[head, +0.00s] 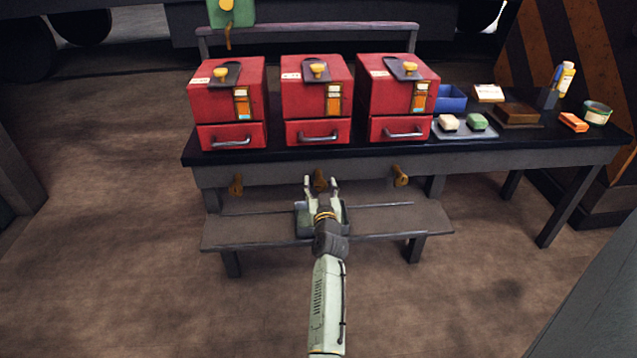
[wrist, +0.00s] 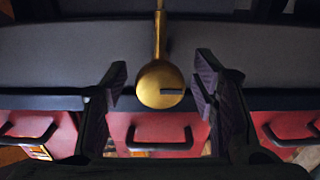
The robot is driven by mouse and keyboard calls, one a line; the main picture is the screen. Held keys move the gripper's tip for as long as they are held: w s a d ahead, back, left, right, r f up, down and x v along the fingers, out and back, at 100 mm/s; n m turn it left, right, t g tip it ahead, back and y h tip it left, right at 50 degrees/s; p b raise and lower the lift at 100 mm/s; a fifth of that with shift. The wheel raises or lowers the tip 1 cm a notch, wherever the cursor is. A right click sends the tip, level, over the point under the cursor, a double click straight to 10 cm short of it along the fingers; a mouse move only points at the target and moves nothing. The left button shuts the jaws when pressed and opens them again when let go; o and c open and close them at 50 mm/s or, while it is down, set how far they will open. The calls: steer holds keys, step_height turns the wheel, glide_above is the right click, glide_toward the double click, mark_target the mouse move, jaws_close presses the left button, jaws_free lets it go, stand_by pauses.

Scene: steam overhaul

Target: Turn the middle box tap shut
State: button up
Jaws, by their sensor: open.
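The middle box tap (head: 320,175) is a small brass fitting hanging below the bench's front edge, under the middle red box (head: 317,98). In the wrist view the brass tap (wrist: 160,84) shows as a round knob with a short dark mark on it and a thin stem running up the picture. My gripper (head: 321,185) is open around the tap, one finger on either side. In the wrist view my gripper (wrist: 160,78) shows a gap between each finger and the knob. I cannot tell how far the tap is turned.
Similar brass taps hang at left (head: 236,186) and right (head: 400,176). Red boxes with drawer handles stand on the bench (head: 225,175). Soaps, a blue bin (head: 450,98) and a tin (head: 597,114) are at right.

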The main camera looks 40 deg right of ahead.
steer(key=shift+c, duration=0.4)
steer(key=c, duration=1.1)
